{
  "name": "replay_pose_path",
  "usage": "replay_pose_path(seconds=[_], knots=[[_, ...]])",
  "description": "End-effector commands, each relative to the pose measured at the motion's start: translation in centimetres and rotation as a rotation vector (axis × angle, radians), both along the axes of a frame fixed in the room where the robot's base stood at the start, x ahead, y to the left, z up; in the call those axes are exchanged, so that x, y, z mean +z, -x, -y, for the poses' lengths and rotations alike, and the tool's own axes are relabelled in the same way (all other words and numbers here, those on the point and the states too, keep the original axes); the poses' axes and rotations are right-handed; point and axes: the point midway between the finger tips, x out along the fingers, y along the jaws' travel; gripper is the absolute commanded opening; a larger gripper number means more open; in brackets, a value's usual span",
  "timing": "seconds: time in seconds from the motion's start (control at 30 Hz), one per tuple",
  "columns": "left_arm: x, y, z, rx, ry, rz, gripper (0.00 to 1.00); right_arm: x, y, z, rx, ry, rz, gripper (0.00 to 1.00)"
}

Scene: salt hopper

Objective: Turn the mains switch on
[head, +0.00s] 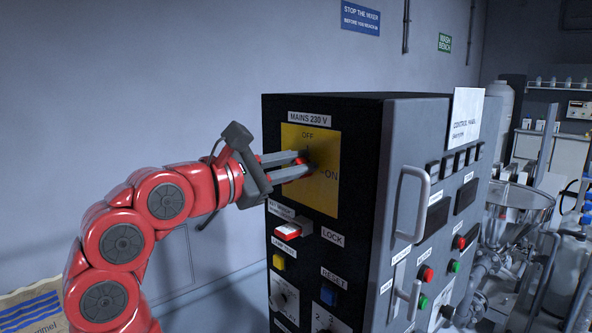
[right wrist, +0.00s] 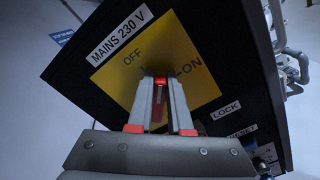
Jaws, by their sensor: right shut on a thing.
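The mains switch (head: 301,160) is a red handle on a yellow plate (head: 325,190) under the label MAINS 230 V. The plate is marked OFF at the top and ON at the right. My right gripper (head: 304,165) reaches in from the left and is shut on the switch handle. In the right wrist view the red handle (right wrist: 158,88) shows between the two grey fingers. The fingers cover much of the handle, so I cannot tell for sure which mark it points to. My left gripper is not in view.
The cabinet's right face has a grey door handle (head: 412,205). A steel hopper (head: 518,205) stands at the right.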

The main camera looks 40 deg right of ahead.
Motion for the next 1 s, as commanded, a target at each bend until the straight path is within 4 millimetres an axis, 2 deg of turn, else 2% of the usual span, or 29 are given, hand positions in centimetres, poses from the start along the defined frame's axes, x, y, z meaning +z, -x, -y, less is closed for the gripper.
replay_pose_path(seconds=[0.6, 1.0], knots=[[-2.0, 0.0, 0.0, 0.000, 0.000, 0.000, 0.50, -1.4, 0.7, 0.1, -0.002, -0.045, 0.565, 0.00], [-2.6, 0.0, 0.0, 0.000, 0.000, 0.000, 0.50, -1.8, 0.8, 0.1, -0.003, -0.064, 0.795, 0.00]])
